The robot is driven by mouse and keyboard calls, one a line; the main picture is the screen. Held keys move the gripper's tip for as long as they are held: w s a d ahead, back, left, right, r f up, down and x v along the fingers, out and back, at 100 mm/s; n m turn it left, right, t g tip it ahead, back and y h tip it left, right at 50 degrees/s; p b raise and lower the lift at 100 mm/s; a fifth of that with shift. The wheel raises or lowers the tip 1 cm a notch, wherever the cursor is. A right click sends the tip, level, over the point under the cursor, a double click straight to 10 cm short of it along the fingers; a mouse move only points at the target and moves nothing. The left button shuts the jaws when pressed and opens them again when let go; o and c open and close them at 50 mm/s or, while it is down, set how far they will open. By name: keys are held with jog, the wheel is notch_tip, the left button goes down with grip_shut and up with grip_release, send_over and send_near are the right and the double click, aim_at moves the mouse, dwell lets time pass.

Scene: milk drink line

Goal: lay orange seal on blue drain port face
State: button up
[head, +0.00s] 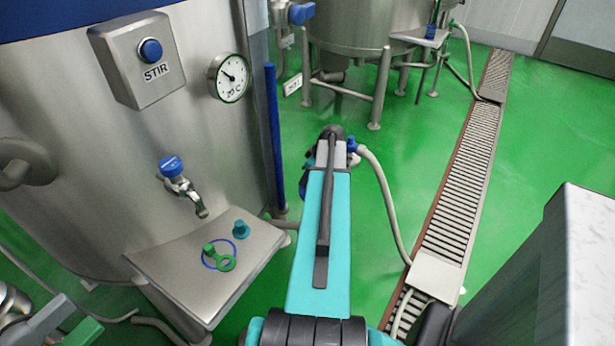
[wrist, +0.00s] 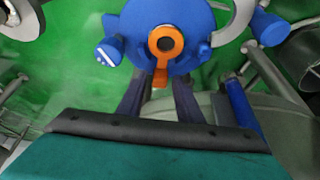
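In the wrist view the orange seal (wrist: 165,43), a ring with a short tab, lies against the round blue drain port face (wrist: 137,22), its hole over the dark centre of the port. Its tab points down toward my gripper (wrist: 158,88). The two dark fingers stand apart on either side of the tab, with a gap showing on both sides, so my gripper looks open. In the head view my own arm hides the seal and most of the port; only bits of blue show beside the arm's far end.
A steel tray (head: 165,268) on the near tank holds a green seal (head: 222,262), a blue ring (head: 207,266) and a teal plug (head: 241,230). A tap (head: 185,187) hangs above it. A hose (head: 385,195) runs to the floor drain (head: 465,165). A blue pole (head: 274,130) stands left of my arm.

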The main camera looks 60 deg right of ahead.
jog(key=shift+o, duration=0.5)
jog(key=shift+r, duration=0.1)
jog(key=b+v, duration=0.1)
jog(key=v, duration=1.2)
jog(key=shift+s+r, duration=0.2)
jog(key=shift+r, duration=0.05)
dwell(0.7)
